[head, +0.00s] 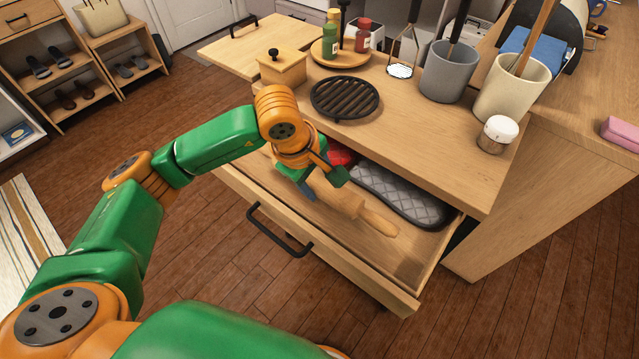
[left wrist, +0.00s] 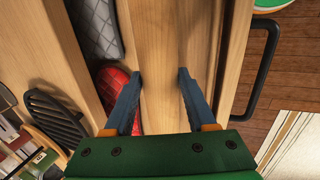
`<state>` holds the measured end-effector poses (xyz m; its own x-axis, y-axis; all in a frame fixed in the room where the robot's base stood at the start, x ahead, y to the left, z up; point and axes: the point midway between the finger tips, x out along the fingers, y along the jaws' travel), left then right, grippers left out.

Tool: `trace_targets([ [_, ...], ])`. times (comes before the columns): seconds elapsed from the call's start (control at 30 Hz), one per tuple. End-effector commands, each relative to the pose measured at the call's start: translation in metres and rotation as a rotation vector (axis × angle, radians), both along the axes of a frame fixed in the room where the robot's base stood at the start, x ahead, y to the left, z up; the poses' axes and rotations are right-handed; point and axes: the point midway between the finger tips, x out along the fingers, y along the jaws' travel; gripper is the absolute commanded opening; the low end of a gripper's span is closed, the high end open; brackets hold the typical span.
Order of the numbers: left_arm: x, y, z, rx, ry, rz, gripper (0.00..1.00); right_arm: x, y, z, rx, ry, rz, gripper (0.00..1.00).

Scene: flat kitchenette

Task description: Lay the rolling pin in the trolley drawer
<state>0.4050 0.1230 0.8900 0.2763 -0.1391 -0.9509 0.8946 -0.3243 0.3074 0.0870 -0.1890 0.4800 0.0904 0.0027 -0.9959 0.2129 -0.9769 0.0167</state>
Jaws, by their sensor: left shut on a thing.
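The wooden rolling pin (head: 338,198) is in the open trolley drawer area, with one handle pointing to the lower right. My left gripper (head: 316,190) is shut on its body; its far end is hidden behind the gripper. In the left wrist view, the blue fingers (left wrist: 160,74) stand apart on either side of the pale wood. The pulled-out drawer (head: 395,290) has a black bar handle (head: 280,233). I cannot tell whether the pin touches the drawer floor. My right gripper is not in view.
A grey quilted mitt (head: 402,196) and a red item (head: 340,154) lie along the drawer's inner side. The trolley top (head: 420,125) above holds a black grate (head: 345,98), utensil pots (head: 448,72) and a white-capped jar (head: 497,134).

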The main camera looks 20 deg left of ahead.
Motion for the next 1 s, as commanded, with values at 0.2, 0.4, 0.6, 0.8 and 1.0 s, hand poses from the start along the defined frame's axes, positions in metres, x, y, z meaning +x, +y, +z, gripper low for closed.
trace_targets([
  [0.2, 0.016, 0.003, -0.026, 0.001, 0.004, 0.0, 0.0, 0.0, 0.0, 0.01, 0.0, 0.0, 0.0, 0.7],
  [0.4, 0.016, 0.002, -0.049, -0.001, -0.002, -0.002, 0.0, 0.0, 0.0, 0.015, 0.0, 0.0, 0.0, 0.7],
  [0.6, 0.016, 0.002, -0.05, -0.002, -0.003, -0.001, 0.0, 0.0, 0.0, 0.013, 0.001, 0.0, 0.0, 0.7],
  [0.8, 0.016, 0.002, -0.052, -0.001, -0.001, -0.001, 0.69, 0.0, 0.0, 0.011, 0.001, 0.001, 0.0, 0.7],
  [1.0, 0.016, 0.002, -0.052, -0.002, 0.001, -0.002, 0.69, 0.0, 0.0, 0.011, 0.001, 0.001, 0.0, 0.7],
])
